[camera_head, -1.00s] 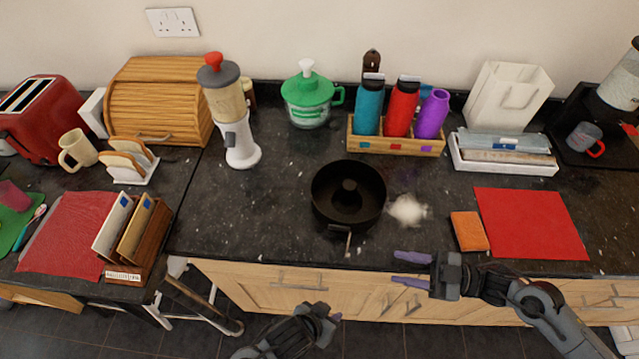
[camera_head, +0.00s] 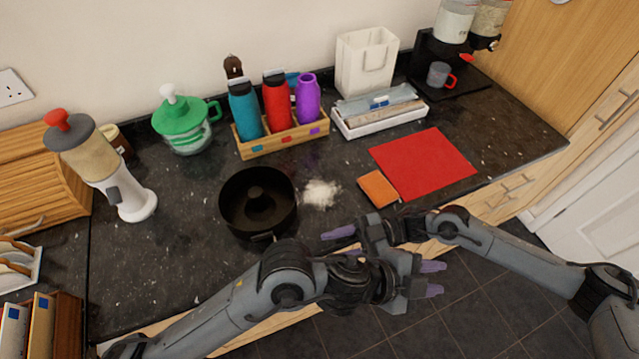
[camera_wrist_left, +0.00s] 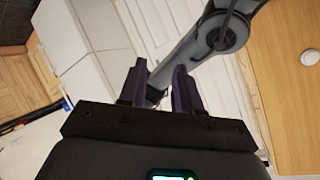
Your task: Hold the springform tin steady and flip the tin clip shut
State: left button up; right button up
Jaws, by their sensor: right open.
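The springform tin (camera_head: 285,212) is black and round with a raised centre tube. It stands upright on the dark worktop. The tin clip (camera_head: 262,237) is on its front side, partly hidden by my left arm, so its position is unclear. My left gripper (camera_head: 438,278) is right of and nearer than the tin, beyond the worktop's front edge, with its purple fingers apart and empty. The left wrist view shows the same empty gap (camera_wrist_left: 159,85). My right gripper (camera_head: 338,233) is open right of the tin, one purple finger showing and the other hidden behind my left arm.
White powder (camera_head: 321,193) lies right of the tin. An orange sponge (camera_head: 379,188) and a red mat (camera_head: 423,162) are further right. A bottle rack (camera_head: 285,143) and a green-lidded jug (camera_head: 183,128) stand behind. My two arms cross closely in front of the worktop.

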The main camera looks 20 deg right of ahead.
pick_arm(q)
jog(key=w+a+r+m+y, duration=0.15)
jog(key=w+a+y, duration=0.45)
jog(key=w, duration=0.6)
jog(key=w+a+r+n+t+y, duration=0.1)
jog(key=w+a+r+n, duration=0.1)
jog(key=w+a+r, duration=0.8)
jog(key=y, duration=0.5)
send_over(241, 240)
jog(key=shift+t, duration=0.4)
notch_tip(241, 240, down, 8)
jog(key=shift+w+d, duration=0.1)
jog(key=shift+f, duration=0.35)
notch_tip(241, 240, down, 10)
